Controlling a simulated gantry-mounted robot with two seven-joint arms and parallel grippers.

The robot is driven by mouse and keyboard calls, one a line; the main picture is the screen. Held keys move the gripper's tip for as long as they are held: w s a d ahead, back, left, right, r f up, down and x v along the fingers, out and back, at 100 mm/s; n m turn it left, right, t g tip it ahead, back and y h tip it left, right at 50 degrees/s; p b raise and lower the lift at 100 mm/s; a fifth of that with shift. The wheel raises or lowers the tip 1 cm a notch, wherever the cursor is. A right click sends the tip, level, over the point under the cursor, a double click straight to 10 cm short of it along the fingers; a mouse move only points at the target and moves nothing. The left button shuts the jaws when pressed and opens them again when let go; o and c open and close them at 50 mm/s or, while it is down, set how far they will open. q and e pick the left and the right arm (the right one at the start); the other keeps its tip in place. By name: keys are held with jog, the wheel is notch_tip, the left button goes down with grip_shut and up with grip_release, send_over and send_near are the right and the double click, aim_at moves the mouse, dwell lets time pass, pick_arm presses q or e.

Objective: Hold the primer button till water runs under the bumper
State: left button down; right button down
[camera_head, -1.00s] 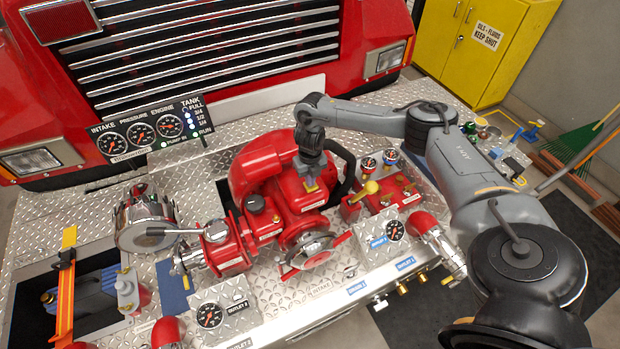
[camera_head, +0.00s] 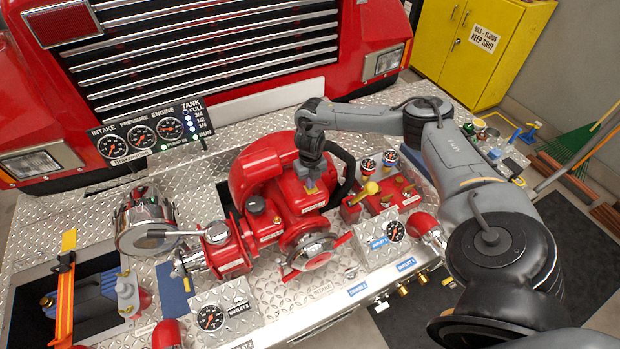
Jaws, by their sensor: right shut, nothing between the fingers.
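The red pump (camera_head: 262,165) sits in the middle of the diamond-plate bumper (camera_head: 60,234). My right gripper (camera_head: 311,188) is shut and points down onto the pump's upper right part, at a small yellowish piece there. The primer button itself cannot be made out; the gripper may hide it. I cannot tell whether the fingertips touch or press anything. No water shows under the bumper's front edge in this view. My left gripper is out of view.
A gauge panel (camera_head: 150,133) stands behind the pump at left. A red valve block with a yellow-knobbed lever (camera_head: 370,188) is right of the gripper. A chrome siren-like housing (camera_head: 146,222) is at left. A yellow cabinet (camera_head: 480,45) stands at the back right.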

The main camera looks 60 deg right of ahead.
jog(key=shift+s+a+f, duration=0.1)
jog(key=shift+s+f, duration=0.1)
jog(key=shift+f, duration=0.15)
jog(key=shift+r, duration=0.2)
notch_tip(320, 180, up, 5)
jog(key=p, duration=0.4)
jog(key=shift+w+p, duration=0.1)
jog(key=shift+p, duration=0.2)
notch_tip(320, 180, up, 9)
jog(key=shift+r+p, duration=0.15)
jog(key=shift+p, duration=0.15)
jog(key=shift+w, duration=0.1)
